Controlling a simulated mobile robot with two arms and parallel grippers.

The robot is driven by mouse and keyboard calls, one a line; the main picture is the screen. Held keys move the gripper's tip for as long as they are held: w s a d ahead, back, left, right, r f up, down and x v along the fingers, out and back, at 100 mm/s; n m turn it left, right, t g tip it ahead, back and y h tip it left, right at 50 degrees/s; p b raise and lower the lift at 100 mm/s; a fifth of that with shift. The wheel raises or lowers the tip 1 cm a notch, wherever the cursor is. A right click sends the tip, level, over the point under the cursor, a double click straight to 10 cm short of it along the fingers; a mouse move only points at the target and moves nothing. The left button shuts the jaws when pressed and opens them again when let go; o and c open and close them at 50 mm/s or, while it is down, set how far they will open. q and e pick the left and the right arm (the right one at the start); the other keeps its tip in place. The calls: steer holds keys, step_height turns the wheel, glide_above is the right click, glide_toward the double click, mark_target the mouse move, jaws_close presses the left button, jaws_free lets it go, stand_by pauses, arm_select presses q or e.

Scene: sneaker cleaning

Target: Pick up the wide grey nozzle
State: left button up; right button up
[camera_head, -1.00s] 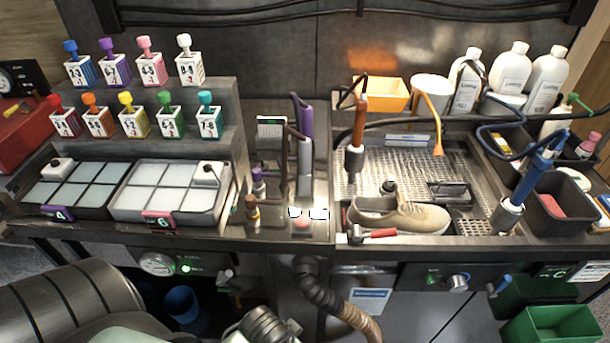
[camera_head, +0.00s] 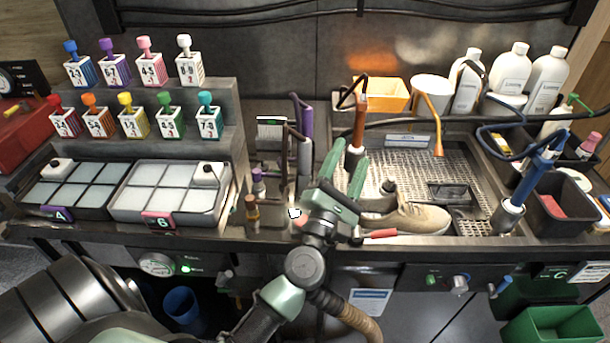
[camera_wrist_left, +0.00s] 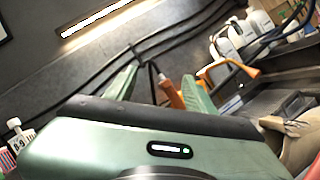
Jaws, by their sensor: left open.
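My left gripper (camera_head: 345,158) is open and empty, its green fingers pointing up and away in front of the sink, near the orange-handled tool (camera_head: 359,125). In the left wrist view the open fingers (camera_wrist_left: 160,88) frame part of an orange handle (camera_wrist_left: 170,92), which looks farther off. An upright grey piece (camera_head: 304,156) below a purple handle (camera_head: 306,118) stands left of the gripper; it may be the wide grey nozzle, but I cannot tell for certain. My gripper and wrist cover part of the area beside it. My right gripper is not in view.
A red-handled tool (camera_head: 380,234) lies at the front edge. Small brown and purple fittings (camera_head: 252,207) stand to the left. White bottles (camera_head: 512,68) stand at the back right.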

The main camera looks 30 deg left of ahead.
mark_target(306, 160)
arm_select(q)
steer(key=a+f+n+g+y, duration=0.2)
steer(key=a+n, duration=0.1)
steer(key=n, duration=0.2)
steer(key=a+f+n+g+y, duration=0.3)
steer(key=a+n, duration=0.1)
steer(key=n, duration=0.1)
steer(key=w+a+f+n+g+y, duration=0.1)
steer(key=a+f+n+g+y, duration=0.1)
steer(key=n, duration=0.3)
steer(key=shift+a+f+g+y, duration=0.4)
steer(key=shift+a+f, duration=0.1)
steer(key=shift+a, duration=0.3)
steer(key=p+x, duration=0.1)
steer(key=x, duration=0.1)
steer(key=p+x, duration=0.1)
steer(key=x, duration=0.4)
steer(key=shift+a+f+p, duration=0.15)
steer(key=shift+f+p, duration=0.1)
steer(key=shift+p, duration=0.15)
steer(key=shift+w+a+f, duration=0.1)
steer(key=shift+a, duration=0.05)
jaws_close()
